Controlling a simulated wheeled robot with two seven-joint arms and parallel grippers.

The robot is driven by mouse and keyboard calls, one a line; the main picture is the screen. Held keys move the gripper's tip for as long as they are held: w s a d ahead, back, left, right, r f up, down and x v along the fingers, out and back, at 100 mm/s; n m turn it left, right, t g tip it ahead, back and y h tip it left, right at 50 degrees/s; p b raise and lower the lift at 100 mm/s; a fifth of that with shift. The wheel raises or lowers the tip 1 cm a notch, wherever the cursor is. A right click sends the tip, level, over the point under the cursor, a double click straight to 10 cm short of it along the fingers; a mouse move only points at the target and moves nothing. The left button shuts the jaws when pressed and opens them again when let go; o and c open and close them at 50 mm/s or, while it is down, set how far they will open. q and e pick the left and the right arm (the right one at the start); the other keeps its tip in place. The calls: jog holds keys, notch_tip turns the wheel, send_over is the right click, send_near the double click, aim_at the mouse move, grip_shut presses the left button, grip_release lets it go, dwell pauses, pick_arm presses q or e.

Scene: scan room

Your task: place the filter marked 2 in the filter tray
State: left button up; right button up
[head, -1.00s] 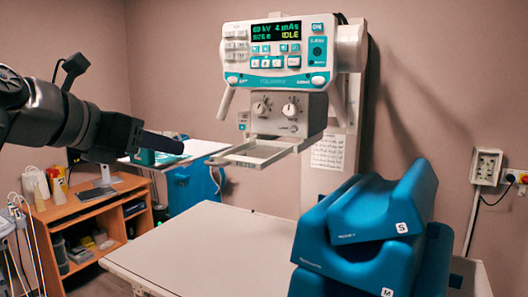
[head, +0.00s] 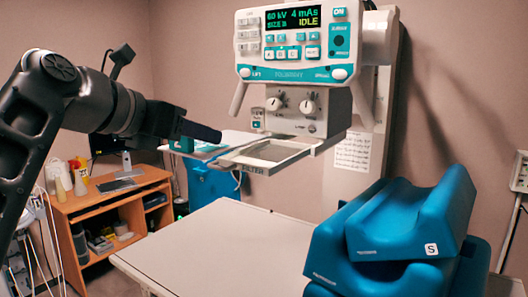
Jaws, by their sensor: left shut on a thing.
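The filter tray (head: 302,157) is a pale open frame sticking out below the knobbed box of the X-ray unit, with a FILTER label at its left corner. My left gripper (head: 208,133) is just left of the tray, slightly above it. My right gripper is not in view.
The X-ray control panel (head: 293,50) and its knobbed box (head: 325,122) stand above and behind the tray. A pale table (head: 215,250) lies below, with blue foam cushions (head: 400,215) at right. A wooden desk (head: 110,205) stands at left.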

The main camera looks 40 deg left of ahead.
pick_arm(q)
jog(key=p, duration=0.7)
send_over(258, 162)
jog(key=shift+a+f+b, duration=0.2)
jog(key=shift+f+b, duration=0.5)
jog(key=shift+f, duration=0.25)
jog(key=shift+s+f, duration=0.1)
jog(key=shift+f, duration=0.45)
jog(key=shift+f, duration=0.15)
notch_tip(258, 162, down, 3)
jog(key=shift+f+b, duration=0.1)
jog(key=shift+b, duration=0.4)
jog(key=shift+w+f, duration=0.2)
jog(key=shift+f, duration=0.05)
jog(key=shift+f, duration=0.1)
